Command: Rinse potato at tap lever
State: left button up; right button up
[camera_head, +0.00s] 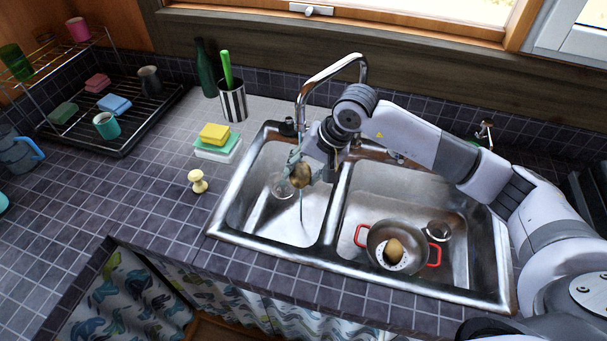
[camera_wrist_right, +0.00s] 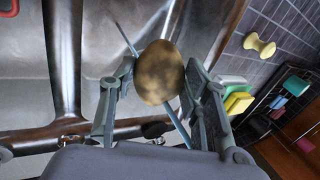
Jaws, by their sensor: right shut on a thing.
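My right gripper (camera_head: 310,165) is shut on a brown, dark-mottled potato (camera_head: 300,175) above the left sink basin (camera_head: 258,205). In the right wrist view the potato (camera_wrist_right: 160,72) sits between the two fingertips (camera_wrist_right: 158,82). The curved chrome tap (camera_head: 335,68) rises behind the sink, with its spout partly hidden by my arm. A thin bluish stream of water (camera_head: 301,213) shows below the potato; in the wrist view the stream (camera_wrist_right: 126,38) meets the potato. The tap's lever is not clearly seen. My left gripper is not in view.
A red-handled pot (camera_head: 378,236) holding another potato (camera_head: 396,247) stands in the right basin.

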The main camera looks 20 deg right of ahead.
jog(key=shift+d, duration=0.1)
dwell(0.4)
jog(key=shift+d+b, duration=0.25)
jog(key=shift+b, duration=0.15)
jog(key=shift+s+d, duration=0.15)
jog(key=shift+d, duration=0.1)
jog(key=shift+a, duration=0.2)
jog(key=shift+a+b, duration=0.45)
jog(key=shift+b, duration=0.15)
jog(key=shift+d, duration=0.1)
jog(key=shift+d+b, duration=0.5)
jog(key=shift+d, duration=0.05)
jog(key=shift+a, duration=0.15)
